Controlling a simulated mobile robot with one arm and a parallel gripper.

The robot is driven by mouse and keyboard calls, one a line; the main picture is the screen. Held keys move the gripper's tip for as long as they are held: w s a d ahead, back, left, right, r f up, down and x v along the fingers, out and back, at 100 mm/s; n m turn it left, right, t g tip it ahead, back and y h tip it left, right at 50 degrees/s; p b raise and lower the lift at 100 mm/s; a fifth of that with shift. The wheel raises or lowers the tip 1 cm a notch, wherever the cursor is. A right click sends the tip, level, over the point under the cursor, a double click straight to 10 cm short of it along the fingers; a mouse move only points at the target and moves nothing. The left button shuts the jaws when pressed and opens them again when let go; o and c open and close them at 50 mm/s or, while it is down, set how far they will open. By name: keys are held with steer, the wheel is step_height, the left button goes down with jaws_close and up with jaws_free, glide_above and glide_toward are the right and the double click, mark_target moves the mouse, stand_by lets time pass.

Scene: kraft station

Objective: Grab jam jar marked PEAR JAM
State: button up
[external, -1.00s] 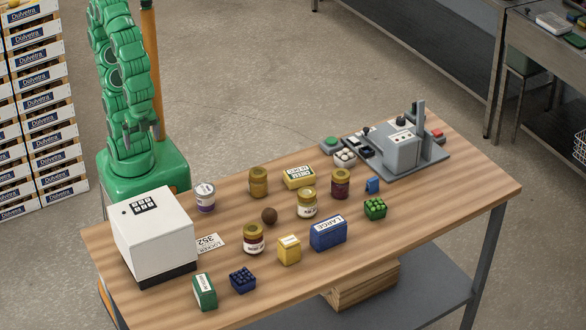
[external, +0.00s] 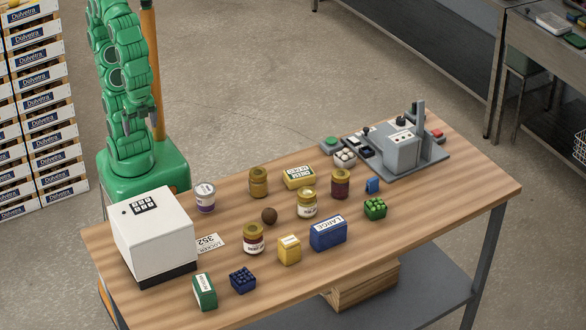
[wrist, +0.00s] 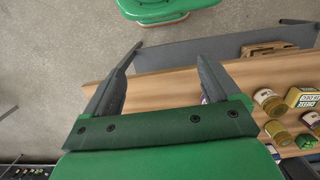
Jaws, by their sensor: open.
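Several lidded jars stand on the wooden table (external: 420,205). One is a tan-gold jar (external: 258,183), one is pale with a white label (external: 307,205), one is dark red (external: 340,185), and one is dark red with a white label (external: 253,240). Their labels are too small to read, so I cannot tell which is PEAR JAM. The wrist view shows gold-lidded jars (wrist: 269,101) at the right edge. My gripper (external: 141,122) is open and empty, high behind the table's left end, apart from all jars. Its spread fingers show in the wrist view (wrist: 170,52).
A white box with a keypad (external: 152,235) stands at the table's left end. A white tub (external: 205,198), a brown ball (external: 269,216), a yellow cheese box (external: 299,177) and a blue LARGE box (external: 328,234) stand among the jars. A grey machine (external: 400,152) is at the far right.

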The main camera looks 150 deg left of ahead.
steer(key=w+a+f+n+t+y, duration=0.1)
steer(key=w+a+f+n+t, duration=0.3)
steer(key=w, duration=0.9)
steer(key=w+a+r+n+t+y, duration=0.1)
steer(key=w+a+n+t, duration=0.3)
steer(key=w, duration=1)
step_height(320, 180, up, 3)
steer(key=n+y, duration=0.4)
steer(key=y, duration=0.6)
glide_above(303, 192)
steer(key=s+d, duration=0.3)
steer(key=shift+t, duration=0.3)
steer(key=f, duration=1.3)
steer(key=shift+w+d+f, duration=0.15)
steer(key=shift+d+f, duration=0.1)
steer(key=shift+f, duration=0.15)
steer(key=shift+d+f+x, duration=0.1)
steer(key=shift+f+x, duration=0.05)
steer(key=shift+x, duration=1.8)
steer(key=shift+d+f+x, duration=0.1)
steer(key=shift+f+x, duration=0.05)
steer(key=shift+x, duration=1.85)
steer(key=shift+w, duration=0.15)
steer(key=shift+c, duration=0.3)
steer(key=c, duration=1.3)
